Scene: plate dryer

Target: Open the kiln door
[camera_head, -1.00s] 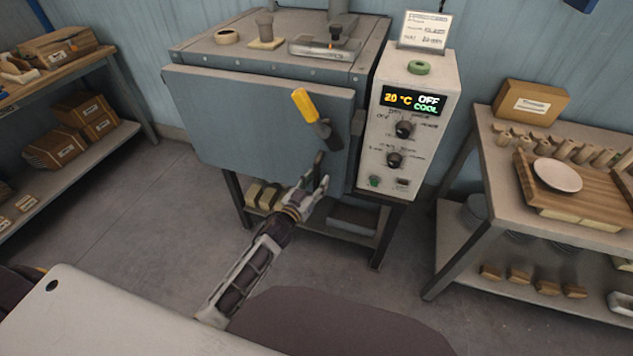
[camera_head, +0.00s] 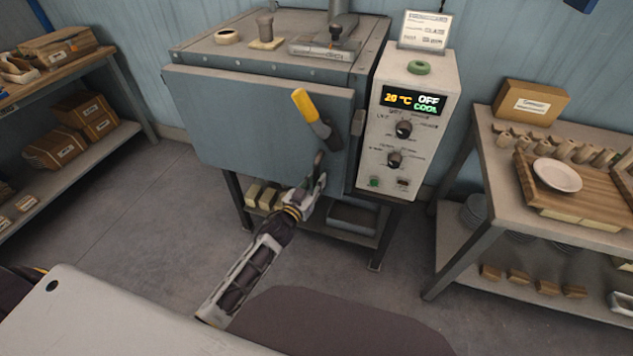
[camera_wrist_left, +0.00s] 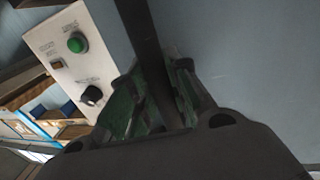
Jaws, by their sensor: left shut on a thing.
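The kiln (camera_head: 285,55) stands against the back wall, with its blue-grey door (camera_head: 235,120) facing me. A lever with a yellow grip (camera_head: 304,104) sits at the door's upper right, tilted up to the left. Below it is a dark upright door handle (camera_head: 319,162). My left gripper (camera_head: 317,186) is shut on the handle's lower part. In the left wrist view the dark handle (camera_wrist_left: 142,40) runs between the green-padded fingers of the left gripper (camera_wrist_left: 155,100). My right gripper is not in view.
A white control box (camera_head: 412,150) reading 20 °C, OFF, COOL stands right of the kiln. A shelf table (camera_head: 480,130) with a wooden tray and white dish is at right. Shelves with boxes (camera_head: 85,115) are at left. The floor before the kiln is clear.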

